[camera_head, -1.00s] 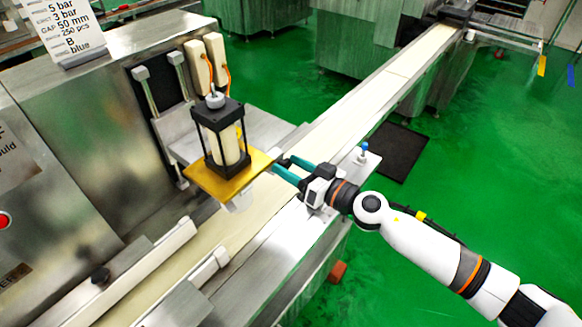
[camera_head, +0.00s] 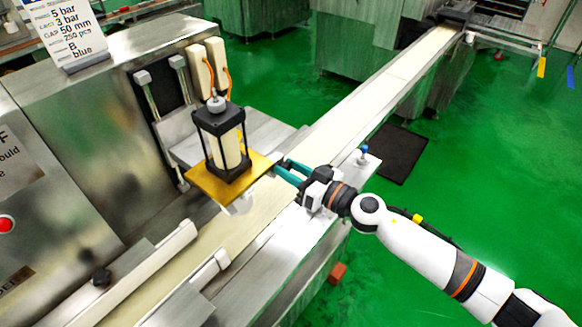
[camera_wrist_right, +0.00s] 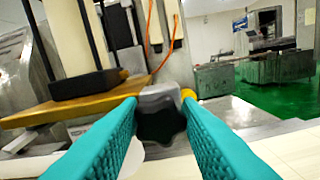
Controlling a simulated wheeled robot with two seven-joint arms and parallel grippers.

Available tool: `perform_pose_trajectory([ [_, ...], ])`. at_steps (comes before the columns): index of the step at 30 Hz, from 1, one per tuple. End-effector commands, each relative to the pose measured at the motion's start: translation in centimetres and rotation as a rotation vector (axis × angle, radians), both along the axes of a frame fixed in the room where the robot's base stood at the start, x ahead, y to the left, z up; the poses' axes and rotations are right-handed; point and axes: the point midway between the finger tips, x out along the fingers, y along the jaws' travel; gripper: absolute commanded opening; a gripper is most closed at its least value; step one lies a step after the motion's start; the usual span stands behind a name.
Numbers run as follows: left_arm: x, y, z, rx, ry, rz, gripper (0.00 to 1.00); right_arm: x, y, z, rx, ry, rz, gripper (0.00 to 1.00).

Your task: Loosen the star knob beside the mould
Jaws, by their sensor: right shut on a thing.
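The star knob (camera_wrist_right: 160,120) is black and lobed, and shows in the right wrist view at the end of a grey block beside the yellow plate (camera_wrist_right: 75,108). The mould unit (camera_head: 222,140), a black-framed cylinder, stands on that yellow plate (camera_head: 203,187) in the head view. My right gripper (camera_head: 281,168) reaches in from the right at the plate's right corner. In the right wrist view its teal fingers (camera_wrist_right: 162,125) are shut on the star knob, one on each side. In the head view the knob is hidden by the fingers. My left gripper is not in view.
A pale conveyor belt (camera_head: 335,118) runs diagonally under the plate. A small blue-topped post (camera_head: 363,154) stands on the machine's edge near my right wrist. A settings sign (camera_head: 68,32) stands on the steel housing. A dark mat (camera_head: 402,153) lies on the green floor.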

Motion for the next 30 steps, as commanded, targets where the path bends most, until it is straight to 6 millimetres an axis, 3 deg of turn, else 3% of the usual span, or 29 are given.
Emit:
perform_pose_trajectory([
  [9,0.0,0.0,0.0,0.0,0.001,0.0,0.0,0.0,0.0,0.0,-0.007,-0.011,-0.001,0.08],
  [10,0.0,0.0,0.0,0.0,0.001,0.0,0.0,0.0,0.0,0.0,-0.007,-0.011,-0.001,0.33],
  [14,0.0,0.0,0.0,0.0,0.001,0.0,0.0,0.0,0.0,0.0,-0.007,-0.011,-0.001,0.53],
  [23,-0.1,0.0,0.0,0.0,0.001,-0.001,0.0,-0.1,-0.1,0.0,-0.007,-0.01,-0.001,0.53],
  [30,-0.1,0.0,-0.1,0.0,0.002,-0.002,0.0,-1.9,-2.9,-0.2,-0.009,-0.009,-0.002,0.53],
])
